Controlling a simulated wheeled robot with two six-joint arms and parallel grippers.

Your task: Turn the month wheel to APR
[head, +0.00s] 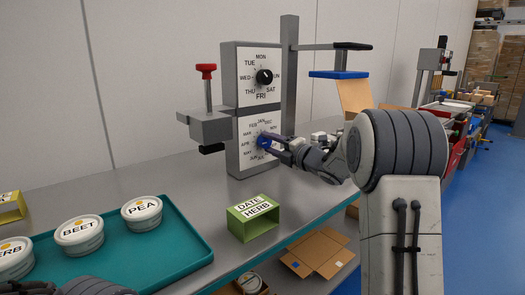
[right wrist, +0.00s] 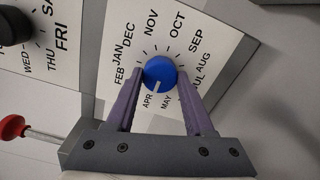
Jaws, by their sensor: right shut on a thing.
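The month wheel is a blue knob (right wrist: 160,72) on the lower white dial plate (head: 246,153), with month names printed around it. My right gripper (right wrist: 160,80) has its two purple fingers closed on opposite sides of the knob. In the head view the right gripper (head: 268,141) reaches the dial from the right and partly covers it. In the right wrist view the knob's white mark points at or close to APR, slightly towards MAY. MAR is hidden behind a finger.
A black day knob (head: 264,77) sits above on the same post. A red-topped lever (head: 206,72) stands left of the dials. A green DATE HERB box (head: 252,216) is on the bench, and a teal tray (head: 185,245) holds labelled tubs.

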